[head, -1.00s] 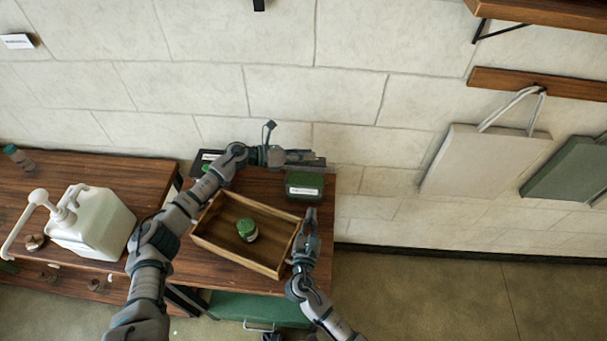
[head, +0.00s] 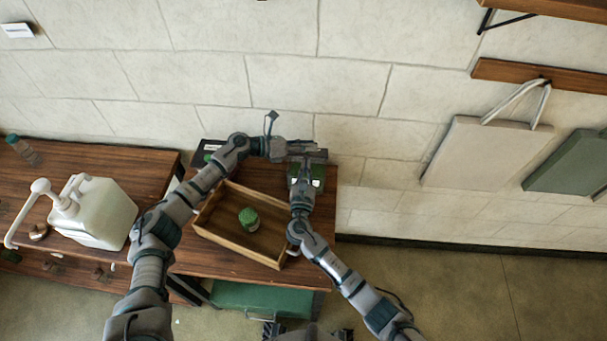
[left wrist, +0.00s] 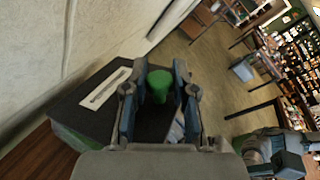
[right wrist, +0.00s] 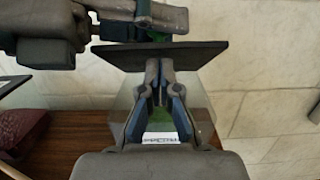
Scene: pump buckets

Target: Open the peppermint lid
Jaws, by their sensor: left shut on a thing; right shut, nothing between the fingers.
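The lid (left wrist: 95,100) is a dark flat plate with a green knob (left wrist: 159,80) and a white label strip. My left gripper (left wrist: 158,100) is shut on the knob. In the right wrist view the lid (right wrist: 150,58) is slightly tilted over a clear container (right wrist: 205,105) with green contents and a white label (right wrist: 160,137); its print is too small to read surely. I cannot tell whether lid and container touch. My right gripper (right wrist: 163,72) is shut and empty, in front of the container, tips just under the lid. In the head view my arms partly hide the container (head: 318,177).
A wooden tray (head: 232,250) holding a green-capped jar (head: 249,219) is at the table's front. Another dark-lidded container (head: 205,150) stands at the back left, partly hidden by my left arm. A white pump jug (head: 95,212) is on the left table.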

